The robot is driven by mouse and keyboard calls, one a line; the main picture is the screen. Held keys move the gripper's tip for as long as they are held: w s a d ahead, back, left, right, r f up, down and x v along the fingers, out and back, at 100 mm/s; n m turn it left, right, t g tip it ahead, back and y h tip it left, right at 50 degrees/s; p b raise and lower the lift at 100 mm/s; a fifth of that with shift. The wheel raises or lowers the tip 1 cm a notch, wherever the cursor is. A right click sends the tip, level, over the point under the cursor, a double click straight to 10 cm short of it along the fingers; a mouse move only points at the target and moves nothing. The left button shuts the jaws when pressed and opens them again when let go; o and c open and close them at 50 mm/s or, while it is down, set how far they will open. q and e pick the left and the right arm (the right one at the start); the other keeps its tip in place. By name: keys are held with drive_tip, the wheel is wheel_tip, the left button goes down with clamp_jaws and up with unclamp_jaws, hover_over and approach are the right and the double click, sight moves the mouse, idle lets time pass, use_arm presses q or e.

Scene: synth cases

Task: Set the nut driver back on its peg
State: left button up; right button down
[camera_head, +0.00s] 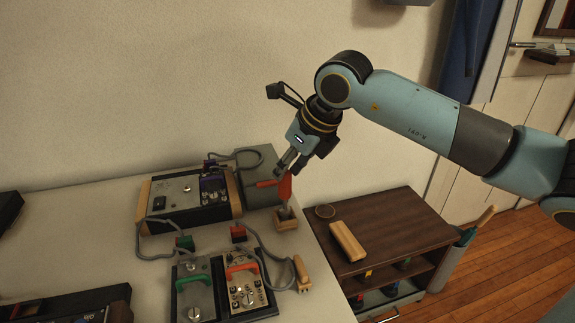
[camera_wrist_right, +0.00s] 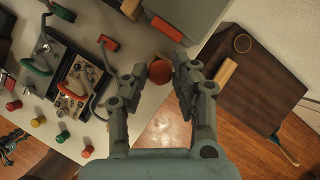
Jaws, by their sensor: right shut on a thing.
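The nut driver (camera_head: 285,187) has a red handle and stands about upright, with a thin shaft below the handle. My right gripper (camera_head: 286,168) is shut on its handle from above. A small wooden block (camera_head: 287,224) near the right edge of the white worktop lies directly under the shaft. I cannot tell whether the shaft's tip is in the block, touching it or just above it. My left gripper is not in view.
A grey box (camera_head: 262,165) with a red bar (camera_head: 267,184) stands behind the block. A wood-sided device (camera_head: 185,203) and two cabled panels (camera_head: 195,290) stand left. A wooden-handled piece (camera_head: 301,272) lies in front. A lower brown shelf (camera_head: 400,225) stands right.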

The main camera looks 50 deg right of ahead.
drive_tip(key=shift+f+b, duration=0.85)
drive_tip(key=shift+f, duration=0.25)
drive_tip(key=c, duration=1)
unclamp_jaws()
drive_tip(key=shift+r, duration=0.1)
drive_tip(key=shift+o, duration=0.2)
drive_tip(key=v, duration=0.7)
drive_tip(key=shift+r, duration=0.15)
drive_tip(key=shift+s, duration=0.15)
